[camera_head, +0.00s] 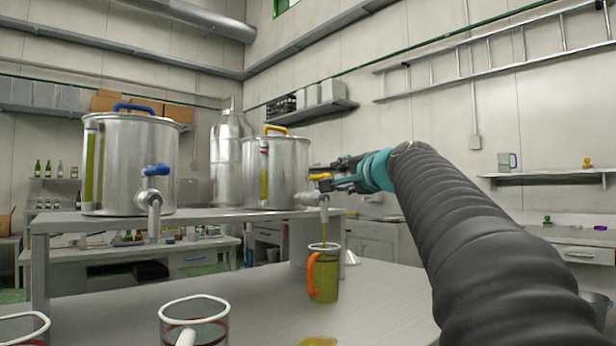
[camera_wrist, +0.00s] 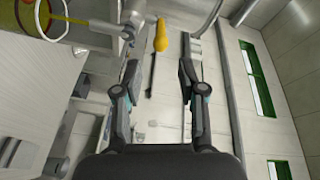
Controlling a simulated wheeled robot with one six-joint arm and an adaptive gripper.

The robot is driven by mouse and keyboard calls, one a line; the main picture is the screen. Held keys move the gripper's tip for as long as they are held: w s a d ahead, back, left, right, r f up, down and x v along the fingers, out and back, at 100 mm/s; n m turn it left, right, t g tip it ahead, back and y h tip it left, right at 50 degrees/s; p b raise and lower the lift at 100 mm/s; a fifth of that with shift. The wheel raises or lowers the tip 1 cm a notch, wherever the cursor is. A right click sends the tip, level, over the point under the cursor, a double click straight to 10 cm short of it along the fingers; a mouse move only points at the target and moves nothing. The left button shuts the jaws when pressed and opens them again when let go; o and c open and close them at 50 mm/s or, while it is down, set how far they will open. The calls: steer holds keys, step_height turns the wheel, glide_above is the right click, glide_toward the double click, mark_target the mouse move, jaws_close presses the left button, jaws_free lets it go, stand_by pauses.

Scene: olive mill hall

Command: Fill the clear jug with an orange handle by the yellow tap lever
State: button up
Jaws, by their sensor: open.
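The clear jug with an orange handle (camera_head: 325,278) stands upright on the lower counter under the tap of the right steel tank (camera_head: 285,172). A thin yellow-green stream falls into it, and yellow-green oil fills much of it; the exact level is hard to read. The yellow tap lever (camera_head: 320,177) is on that tap. My gripper (camera_head: 338,180) is open beside the lever. In the wrist view the lever (camera_wrist: 160,38) lies ahead of my open fingers (camera_wrist: 157,72), between their lines; contact cannot be told. The jug (camera_wrist: 32,20) shows partly at upper left.
The left tank (camera_head: 135,165) has a blue lever (camera_head: 157,170). Two white-handled jugs (camera_head: 194,318) (camera_head: 24,328) stand at the front left of the counter (camera_head: 250,300). A yellowish round thing (camera_head: 316,341) is cut off below. Counter right of the jug is clear.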

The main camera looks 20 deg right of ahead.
mark_target(318, 178)
steer(key=w, duration=0.3)
steer(key=w+p, duration=0.1)
steer(key=w, duration=0.3)
steer(key=w+p, duration=0.1)
steer(key=w, duration=0.2)
steer(key=shift+w+a, duration=0.15)
steer(key=shift+a, duration=0.25)
steer(key=shift+c, duration=0.3)
jaws_close()
